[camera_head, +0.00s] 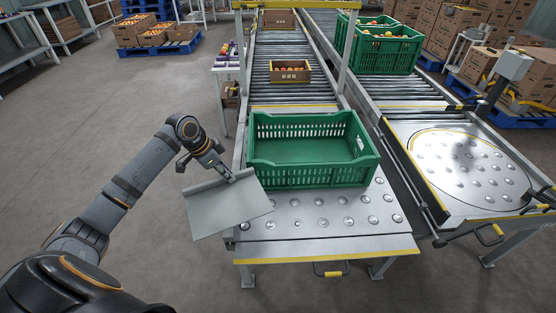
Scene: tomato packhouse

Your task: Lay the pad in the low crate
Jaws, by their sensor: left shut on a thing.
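The pad (226,207) is a flat grey sheet, tilted, in the head view left of centre. My left gripper (229,178) is shut on its upper edge and holds it up at the left side of the table. The low crate (315,178) is green with slotted walls and stands on the ball-studded table end of the conveyor. It looks empty, with its green floor showing. The pad is outside the crate, in front of its left side. My right gripper is not in view.
A roller conveyor behind the crate carries a brown box of fruit (290,70). A parallel conveyor at right holds green crates of produce (383,52) and a round ball table (465,165). A yellow-edged frame post (350,45) rises behind the crate.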

